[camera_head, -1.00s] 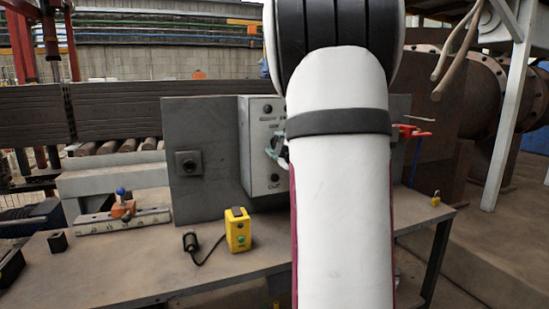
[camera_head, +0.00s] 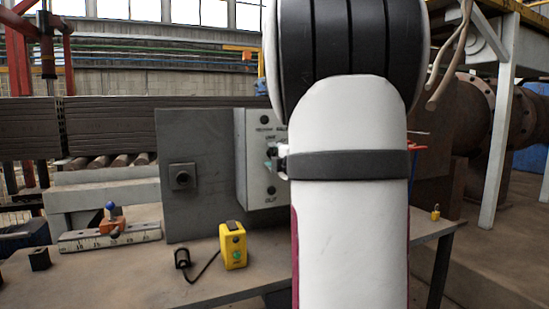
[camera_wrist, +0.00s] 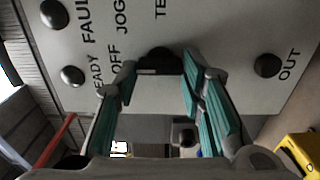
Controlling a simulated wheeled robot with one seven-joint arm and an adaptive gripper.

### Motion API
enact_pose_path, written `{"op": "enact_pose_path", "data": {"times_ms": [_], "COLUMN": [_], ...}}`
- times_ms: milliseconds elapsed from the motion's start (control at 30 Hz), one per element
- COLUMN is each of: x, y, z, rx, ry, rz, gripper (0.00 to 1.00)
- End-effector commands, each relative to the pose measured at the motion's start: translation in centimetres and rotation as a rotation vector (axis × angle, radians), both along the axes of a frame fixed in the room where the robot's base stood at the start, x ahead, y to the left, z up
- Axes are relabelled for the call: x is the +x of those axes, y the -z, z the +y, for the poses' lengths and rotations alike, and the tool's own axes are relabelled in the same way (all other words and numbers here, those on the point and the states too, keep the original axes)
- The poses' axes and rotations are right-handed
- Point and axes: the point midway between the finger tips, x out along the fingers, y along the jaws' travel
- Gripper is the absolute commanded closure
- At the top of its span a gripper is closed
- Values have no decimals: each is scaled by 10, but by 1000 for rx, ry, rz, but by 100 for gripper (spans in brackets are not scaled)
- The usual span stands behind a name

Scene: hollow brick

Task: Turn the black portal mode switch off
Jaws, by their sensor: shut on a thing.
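The black portal mode switch (camera_wrist: 158,57) is a dark knob on a pale control panel (camera_wrist: 215,25), near printed words including OFF and JOG. My gripper (camera_wrist: 160,72) has green-padded fingers, one on either side of the knob, and is shut on it. In the head view, the panel (camera_head: 256,138) is a light box on a grey plate, seen at an angle. My gripper (camera_head: 272,158) shows there as a small bit at the panel's face, partly hidden by my white arm. The switch itself cannot be made out in that view.
Other dark round controls sit on the panel, one by OUT (camera_wrist: 267,65). The grey plate (camera_head: 210,218) stands on a bench (camera_head: 130,275). A yellow box (camera_head: 233,246), a black corded plug (camera_head: 182,257), an orange block (camera_head: 112,227) and a small padlock (camera_head: 435,212) lie there.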

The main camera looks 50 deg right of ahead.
Motion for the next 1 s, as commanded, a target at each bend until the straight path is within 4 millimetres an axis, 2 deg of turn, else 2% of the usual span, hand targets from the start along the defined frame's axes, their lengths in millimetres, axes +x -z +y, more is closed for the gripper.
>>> {"op": "enact_pose_path", "data": {"times_ms": [100, 133, 200, 500, 633, 1000], "x": [1, 1, 1, 0, -8, -68], "y": [1, 1, 1, 0, 0, -1], "z": [0, 1, 0, 0, 5, 42], "rx": [-1, -1, -1, 0, 0, 0], "ry": [-2, -2, -2, -1, 0, 1], "rz": [3, 3, 3, 0, 0, -2], "gripper": [91, 57, 43, 43, 43, 43]}}
